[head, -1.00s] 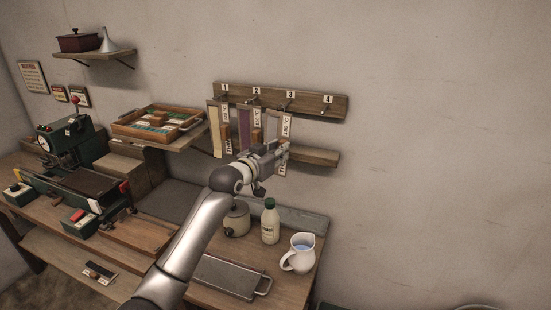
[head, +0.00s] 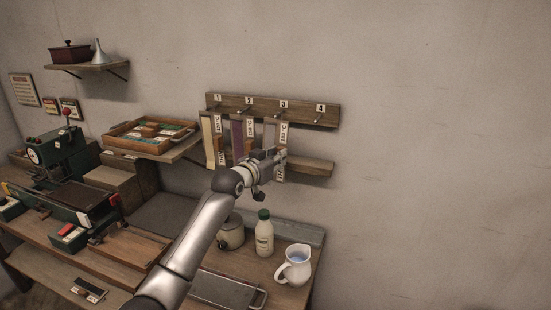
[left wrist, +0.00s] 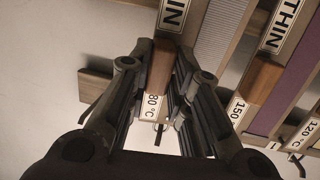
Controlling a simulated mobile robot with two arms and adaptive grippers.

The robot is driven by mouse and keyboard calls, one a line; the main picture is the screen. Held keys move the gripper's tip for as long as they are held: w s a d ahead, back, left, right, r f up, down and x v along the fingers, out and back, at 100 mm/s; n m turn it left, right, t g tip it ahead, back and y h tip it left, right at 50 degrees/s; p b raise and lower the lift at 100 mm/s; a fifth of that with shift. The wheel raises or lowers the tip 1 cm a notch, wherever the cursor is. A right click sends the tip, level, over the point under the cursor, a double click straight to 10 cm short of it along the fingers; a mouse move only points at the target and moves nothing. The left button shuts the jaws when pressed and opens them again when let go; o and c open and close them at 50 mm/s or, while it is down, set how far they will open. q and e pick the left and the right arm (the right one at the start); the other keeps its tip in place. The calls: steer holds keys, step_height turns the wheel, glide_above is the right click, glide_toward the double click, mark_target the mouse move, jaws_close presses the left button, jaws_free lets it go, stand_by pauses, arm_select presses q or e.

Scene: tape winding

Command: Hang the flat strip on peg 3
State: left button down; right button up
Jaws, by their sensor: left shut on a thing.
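The flat strip (head: 268,133) is a grey hanging piece with white labels, a wooden block and a ribbed face in the left wrist view (left wrist: 216,33). My left gripper (head: 274,158) is shut on its wooden block; in the left wrist view the fingers (left wrist: 159,80) close around that block. The strip hangs upright just below peg 3 (head: 280,112). I cannot tell whether its hole is on the peg or only in front of it. My right gripper is not in view.
A yellowish strip (head: 207,140) hangs at peg 1 and a purple strip (head: 237,135) at peg 2, close beside mine. Peg 4 (head: 317,117) is bare. A narrow shelf (head: 312,167) runs beneath. A bottle (head: 264,235) and a jug (head: 294,266) stand below.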

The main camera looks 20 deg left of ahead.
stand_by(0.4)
arm_select(q)
steer(key=c, duration=1.3)
jaws_free()
steer(key=shift+o, duration=0.2)
steer(key=v, duration=1.2)
